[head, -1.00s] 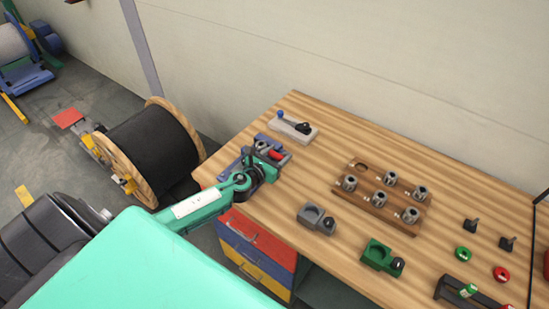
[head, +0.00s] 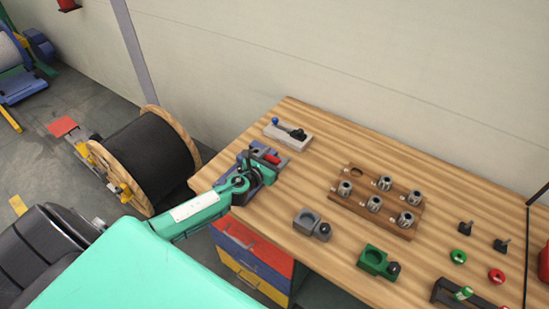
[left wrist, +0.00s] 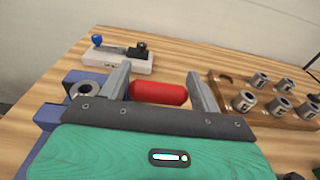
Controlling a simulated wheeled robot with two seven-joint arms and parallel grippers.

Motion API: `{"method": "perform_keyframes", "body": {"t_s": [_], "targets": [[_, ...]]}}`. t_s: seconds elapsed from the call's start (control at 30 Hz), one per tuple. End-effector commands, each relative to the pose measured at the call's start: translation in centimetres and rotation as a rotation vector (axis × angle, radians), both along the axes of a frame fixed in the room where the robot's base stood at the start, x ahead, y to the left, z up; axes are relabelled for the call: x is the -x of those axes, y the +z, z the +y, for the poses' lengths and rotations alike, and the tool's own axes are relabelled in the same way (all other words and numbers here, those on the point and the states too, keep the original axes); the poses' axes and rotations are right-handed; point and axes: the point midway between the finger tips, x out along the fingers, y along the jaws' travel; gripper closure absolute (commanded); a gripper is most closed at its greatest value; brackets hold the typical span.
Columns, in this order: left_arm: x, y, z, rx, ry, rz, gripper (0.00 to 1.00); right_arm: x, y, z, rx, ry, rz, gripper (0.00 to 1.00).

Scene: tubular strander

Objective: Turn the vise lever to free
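The blue and grey vise (head: 262,146) is at the left end of the wooden bench. Its red lever (head: 272,158) shows beside my left gripper (head: 253,166) in the head view. In the left wrist view, the red lever (left wrist: 158,93) lies crosswise between the two separated fingers of my left gripper (left wrist: 160,84). The fingers are open, one near each end of the lever; whether either touches it I cannot tell. A grey ring of the vise (left wrist: 84,90) shows left of the fingers. My gripper hides part of the vise. My right gripper is not in view.
A pale block with a blue-knobbed lever (head: 288,133) sits behind the vise. A wooden rack (head: 385,222) holds several grey collars. Grey (head: 312,224) and green (head: 373,261) fixtures stand nearer the front edge. A black cable reel (head: 150,155) stands left of the bench.

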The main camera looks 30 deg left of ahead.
Motion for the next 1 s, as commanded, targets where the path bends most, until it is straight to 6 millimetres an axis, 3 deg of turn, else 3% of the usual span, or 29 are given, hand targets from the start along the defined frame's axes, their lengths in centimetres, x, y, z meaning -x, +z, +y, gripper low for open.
{"method": "perform_keyframes", "body": {"t_s": [0.27,0.7,1.0], "targets": [[1.0,-0.3,0.1,-0.001,-0.001,0.005,0.36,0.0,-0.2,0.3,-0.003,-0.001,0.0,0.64],[8.3,0.6,0.6,-0.001,-0.003,0.005,0.36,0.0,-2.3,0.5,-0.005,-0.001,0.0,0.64],[12.3,1.2,0.9,0.0,-0.002,0.003,0.36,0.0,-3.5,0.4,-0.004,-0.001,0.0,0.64]]}}
